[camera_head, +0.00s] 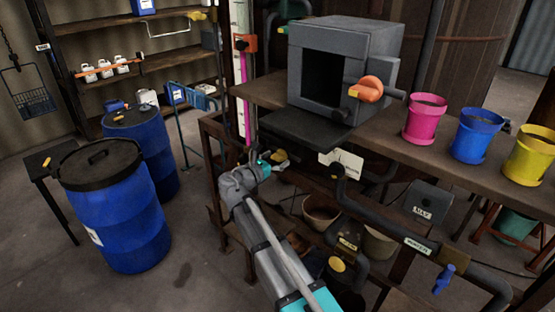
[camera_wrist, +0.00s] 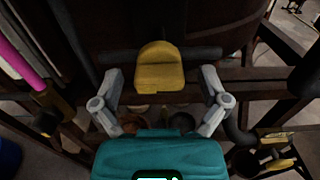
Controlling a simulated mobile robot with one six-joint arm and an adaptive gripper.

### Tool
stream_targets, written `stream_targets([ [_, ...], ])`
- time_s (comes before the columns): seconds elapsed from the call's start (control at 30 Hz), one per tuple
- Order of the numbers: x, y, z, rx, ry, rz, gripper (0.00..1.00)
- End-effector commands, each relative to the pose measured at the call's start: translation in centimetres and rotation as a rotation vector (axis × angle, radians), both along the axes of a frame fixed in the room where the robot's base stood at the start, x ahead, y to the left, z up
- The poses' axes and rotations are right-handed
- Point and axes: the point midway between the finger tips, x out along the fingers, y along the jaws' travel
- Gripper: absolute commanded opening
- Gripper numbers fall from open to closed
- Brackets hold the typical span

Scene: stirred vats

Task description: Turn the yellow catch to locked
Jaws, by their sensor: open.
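The yellow catch (camera_wrist: 159,68) shows in the wrist view as a rounded yellow piece in front of a dark horizontal bar. It also shows in the head view (camera_head: 279,157) as a small yellow shape just past my gripper, below the bench. My gripper (camera_wrist: 162,80) is open, with one grey finger to the left of the catch and one to the right. Gaps show on both sides, so neither finger appears to touch it. In the head view my gripper (camera_head: 271,162) is small and partly hidden, and the catch's marking or setting cannot be read.
A grey box with an orange handle (camera_head: 370,89) stands on the bench (camera_head: 390,137) above. Pink (camera_head: 425,120), blue (camera_head: 476,137) and yellow (camera_head: 530,157) buckets stand to its right. Pipes and pots crowd the space below. Blue drums (camera_head: 116,215) stand left on open floor.

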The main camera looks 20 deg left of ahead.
Motion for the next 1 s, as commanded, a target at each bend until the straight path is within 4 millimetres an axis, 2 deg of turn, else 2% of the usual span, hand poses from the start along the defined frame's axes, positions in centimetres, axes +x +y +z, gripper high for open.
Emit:
stream_targets([
  [0.17,-0.04,0.04,0.0,0.0,0.0,0.001,0.92],
  [0.6,-0.08,0.08,0.0,0.0,0.0,0.001,0.12],
  [0.63,-0.18,-0.44,0.0,0.0,0.0,0.001,0.12],
  [1.0,-0.26,0.18,-0.03,0.05,-0.02,0.001,0.12],
])
